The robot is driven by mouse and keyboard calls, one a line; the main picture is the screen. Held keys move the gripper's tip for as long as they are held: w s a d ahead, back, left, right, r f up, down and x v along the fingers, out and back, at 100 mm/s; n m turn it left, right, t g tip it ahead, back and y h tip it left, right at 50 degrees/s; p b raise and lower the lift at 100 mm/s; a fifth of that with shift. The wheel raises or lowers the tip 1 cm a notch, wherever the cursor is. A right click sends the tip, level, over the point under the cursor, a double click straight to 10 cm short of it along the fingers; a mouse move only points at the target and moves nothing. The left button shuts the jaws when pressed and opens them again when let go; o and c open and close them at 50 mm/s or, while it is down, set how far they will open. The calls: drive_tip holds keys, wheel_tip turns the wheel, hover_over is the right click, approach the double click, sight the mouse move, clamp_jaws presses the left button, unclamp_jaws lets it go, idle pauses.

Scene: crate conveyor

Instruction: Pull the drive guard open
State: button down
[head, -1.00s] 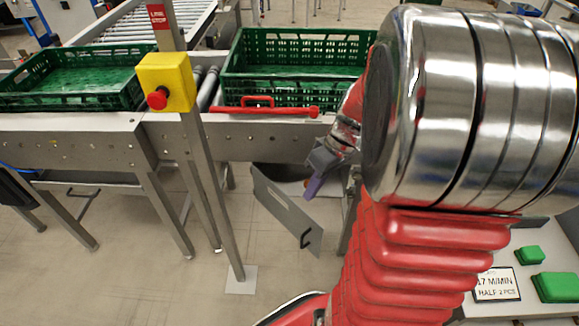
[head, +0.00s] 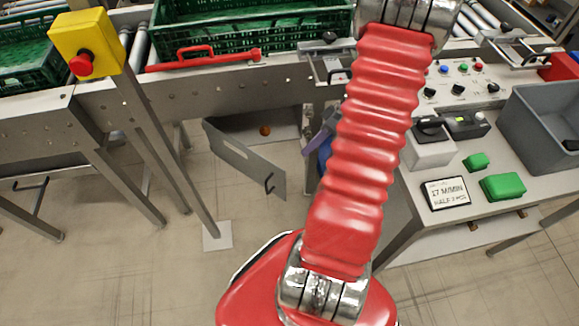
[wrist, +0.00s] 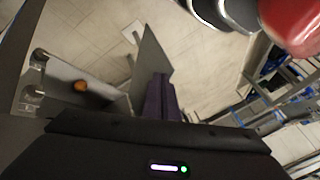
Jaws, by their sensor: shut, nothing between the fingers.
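The drive guard (head: 243,158) is a flat grey panel with a slot and a dark handle (head: 270,184). It stands swung out at an angle below the conveyor frame. My gripper (head: 320,145), with purple fingers, is to the right of the guard in the head view, partly hidden by my red arm. In the wrist view my gripper (wrist: 160,90) has its fingers together with nothing between them. Whether a finger touches the panel cannot be told.
A small orange item (head: 265,131) shows in the opening behind the guard. A yellow emergency-stop box (head: 86,42) stands on a post at left. A red bar handle (head: 203,60) lies along the conveyor edge below a green crate (head: 260,20). A control bench (head: 400,215) is at right.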

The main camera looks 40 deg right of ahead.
drive_tip(key=shift+f, duration=0.1)
approach(280, 177)
drive_tip(key=x, duration=0.4)
drive_tip(key=shift+w+d+f, duration=0.2)
drive_tip(key=shift+w+f, duration=0.05)
drive_tip(key=shift+f, duration=0.25)
